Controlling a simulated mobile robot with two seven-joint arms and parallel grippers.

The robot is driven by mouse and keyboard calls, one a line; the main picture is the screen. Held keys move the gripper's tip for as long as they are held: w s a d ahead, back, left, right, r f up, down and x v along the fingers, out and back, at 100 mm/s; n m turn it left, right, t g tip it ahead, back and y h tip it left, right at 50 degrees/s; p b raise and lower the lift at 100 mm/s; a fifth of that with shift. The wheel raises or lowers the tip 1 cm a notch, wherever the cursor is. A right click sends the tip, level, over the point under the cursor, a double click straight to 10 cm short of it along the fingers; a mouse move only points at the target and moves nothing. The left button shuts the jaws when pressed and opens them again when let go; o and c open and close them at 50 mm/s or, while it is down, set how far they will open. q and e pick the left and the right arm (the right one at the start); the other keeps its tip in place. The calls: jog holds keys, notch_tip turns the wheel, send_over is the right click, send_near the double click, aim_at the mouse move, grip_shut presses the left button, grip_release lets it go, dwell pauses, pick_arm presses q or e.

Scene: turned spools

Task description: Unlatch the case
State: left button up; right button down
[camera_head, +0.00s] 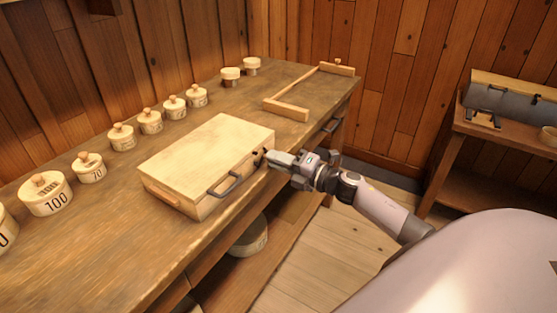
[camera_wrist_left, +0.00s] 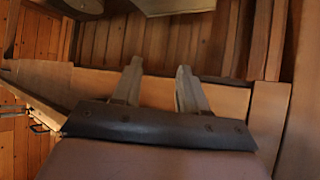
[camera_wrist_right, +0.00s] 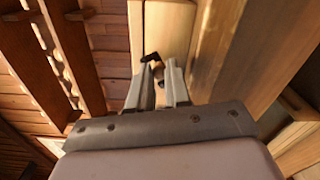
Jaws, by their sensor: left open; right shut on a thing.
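The case (camera_head: 205,150) is a pale wooden box lying closed on the workbench. A dark bail handle (camera_head: 232,182) is on its front side. My right gripper (camera_head: 268,157) is at the front side near the case's right corner, shut on a small dark latch there. The right wrist view shows the dark latch (camera_wrist_right: 152,58) at the fingertips, against the pale case (camera_wrist_right: 168,25); the fingers partly hide it. My left gripper (camera_wrist_left: 157,80) shows only in the left wrist view, open and empty, away from the case.
Several round lidded wooden boxes (camera_head: 122,137) stand in a row along the back of the bench (camera_head: 110,240). A wooden frame-like tool (camera_head: 287,109) lies on its far right end. A round container (camera_head: 250,238) sits on the lower shelf. A side table (camera_head: 508,130) stands at right.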

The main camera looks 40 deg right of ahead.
jog(key=c, duration=1.1)
grip_release()
jog(key=shift+o, duration=0.2)
jog(key=shift+s, duration=0.1)
jog(key=v, duration=0.7)
jog(key=shift+b, duration=0.35)
